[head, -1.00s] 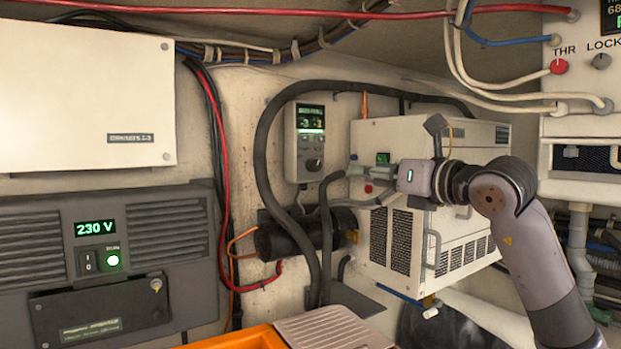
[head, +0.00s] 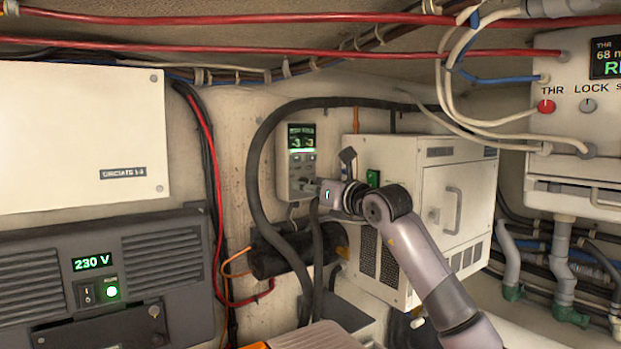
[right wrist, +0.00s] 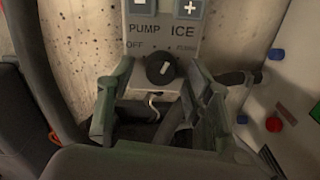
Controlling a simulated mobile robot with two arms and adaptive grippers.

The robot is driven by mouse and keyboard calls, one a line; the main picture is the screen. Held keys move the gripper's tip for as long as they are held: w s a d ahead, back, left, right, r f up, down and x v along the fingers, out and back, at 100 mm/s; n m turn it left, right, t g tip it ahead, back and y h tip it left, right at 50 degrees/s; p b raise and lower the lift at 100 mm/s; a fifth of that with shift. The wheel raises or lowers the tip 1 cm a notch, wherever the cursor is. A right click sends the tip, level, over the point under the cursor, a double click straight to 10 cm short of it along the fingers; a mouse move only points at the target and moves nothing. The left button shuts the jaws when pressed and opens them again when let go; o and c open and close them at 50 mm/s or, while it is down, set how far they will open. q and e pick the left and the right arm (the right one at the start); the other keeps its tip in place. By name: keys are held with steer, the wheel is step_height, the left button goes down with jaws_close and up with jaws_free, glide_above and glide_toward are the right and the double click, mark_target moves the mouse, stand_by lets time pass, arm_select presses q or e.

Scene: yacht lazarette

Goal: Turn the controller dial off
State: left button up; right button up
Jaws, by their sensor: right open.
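The controller (head: 300,155) is a grey wall panel with a lit green display, left of the white box unit. In the right wrist view its black dial (right wrist: 160,68) sits below the labels PUMP and ICE, with OFF at its upper left and a blurred label at its upper right. The dial's white mark points up and slightly right. My right gripper (right wrist: 158,97) is open, its fingers on either side of and below the dial; contact cannot be told. In the head view the right gripper (head: 312,187) covers the dial area. My left gripper is not in view.
A thick black hose (head: 254,165) loops around the controller. The white box unit (head: 430,190) stands close on the right. A 230 V panel (head: 95,265) and red cables are at the left. A thruster panel (head: 585,100) hangs at the upper right.

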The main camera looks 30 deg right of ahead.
steer(key=shift+w, duration=0.2)
steer(key=shift+c, duration=0.4)
jaws_close()
